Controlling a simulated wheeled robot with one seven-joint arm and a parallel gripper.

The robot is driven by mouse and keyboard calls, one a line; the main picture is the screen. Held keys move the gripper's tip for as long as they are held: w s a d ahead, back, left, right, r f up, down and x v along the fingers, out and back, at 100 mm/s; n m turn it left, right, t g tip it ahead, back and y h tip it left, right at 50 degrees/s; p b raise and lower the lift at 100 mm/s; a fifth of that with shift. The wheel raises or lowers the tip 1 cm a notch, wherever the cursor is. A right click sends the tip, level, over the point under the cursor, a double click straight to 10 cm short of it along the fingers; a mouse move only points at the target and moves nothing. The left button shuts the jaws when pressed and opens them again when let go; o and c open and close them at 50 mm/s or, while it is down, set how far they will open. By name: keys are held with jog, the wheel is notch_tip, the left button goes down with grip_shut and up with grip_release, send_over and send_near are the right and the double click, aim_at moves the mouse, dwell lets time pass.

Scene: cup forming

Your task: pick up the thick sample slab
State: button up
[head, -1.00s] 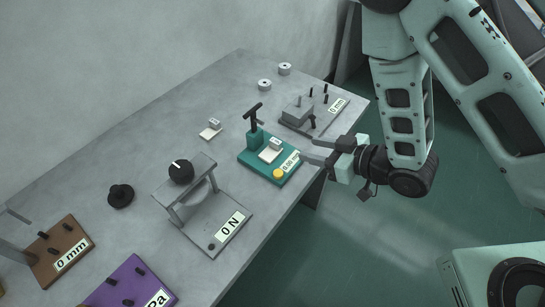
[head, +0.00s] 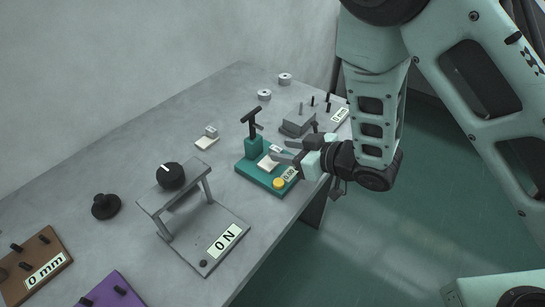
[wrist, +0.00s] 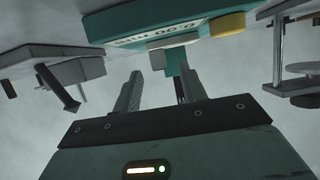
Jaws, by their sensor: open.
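The other slab (head: 206,143) lies on the bare table to the left of the stand. I cannot tell which is the thick one. My gripper (head: 279,151) is open and empty, with its fingers reaching over the stand from the right. In the wrist view, the open fingers (wrist: 158,84) point toward the stand (wrist: 130,22), which appears upside down.
A grey press frame (head: 205,235) marked 0 N stands in front on the table (head: 120,150). A grey fixture (head: 298,125) is behind my gripper. Brown (head: 35,265) and purple (head: 115,290) pegged boards are at front left. The table's right edge runs beneath my arm.

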aim_at(276, 148)
jog(key=shift+x, duration=1.95)
grip_shut()
